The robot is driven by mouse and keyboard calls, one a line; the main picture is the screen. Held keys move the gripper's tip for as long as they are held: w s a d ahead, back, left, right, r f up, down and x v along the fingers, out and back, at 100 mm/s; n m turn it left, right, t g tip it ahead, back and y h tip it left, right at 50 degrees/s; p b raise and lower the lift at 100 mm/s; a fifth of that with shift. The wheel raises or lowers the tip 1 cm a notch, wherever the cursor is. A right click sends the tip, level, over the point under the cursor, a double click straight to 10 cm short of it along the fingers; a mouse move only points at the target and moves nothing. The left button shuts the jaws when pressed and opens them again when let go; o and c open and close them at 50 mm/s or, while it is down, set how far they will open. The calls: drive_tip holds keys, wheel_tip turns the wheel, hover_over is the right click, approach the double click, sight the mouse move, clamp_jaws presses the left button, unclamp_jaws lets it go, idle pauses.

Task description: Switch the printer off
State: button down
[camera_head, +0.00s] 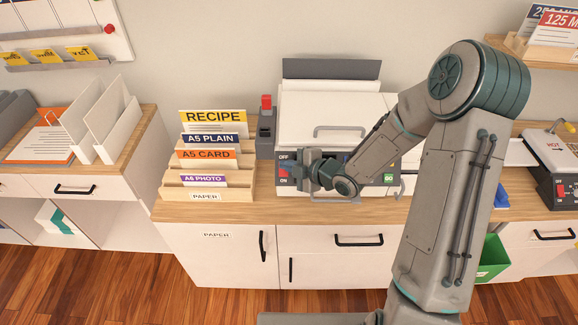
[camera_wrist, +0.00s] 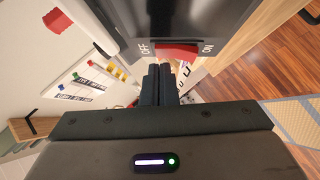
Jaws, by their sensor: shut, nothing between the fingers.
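The printer (camera_head: 322,108) is white with a dark front panel and stands on the wooden cabinet top. A red rocker switch (camera_head: 283,170) is at the left end of the panel, with OFF marked above it and ON below. In the wrist view, the red switch (camera_wrist: 180,53) lies between the OFF and ON labels; I cannot tell which side is pressed in. My gripper (camera_head: 303,174) is shut and empty, just beside the switch at the panel. In the wrist view its fingertips (camera_wrist: 161,68) are close to the OFF end; contact is unclear. My arm hides part of the printer's right side.
A wooden paper rack (camera_head: 208,193) with labelled cards stands left of the printer. A grey device with a red top (camera_head: 266,125) is between them. A green GO button (camera_head: 389,179) is on the panel's right. A second dark device (camera_head: 558,180) stands at far right.

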drive_tip(key=shift+d+r, duration=0.1)
drive_tip(key=shift+r, duration=0.25)
drive_tip(key=shift+s+r, duration=0.1)
drive_tip(key=shift+s+r, duration=0.15)
drive_tip(key=shift+r, duration=0.1)
drive_tip(key=s+d+r, duration=0.7)
drive_tip(key=shift+r+p, duration=0.25)
drive_tip(key=shift+p, duration=0.15)
drive_tip(key=shift+w+d, duration=0.1)
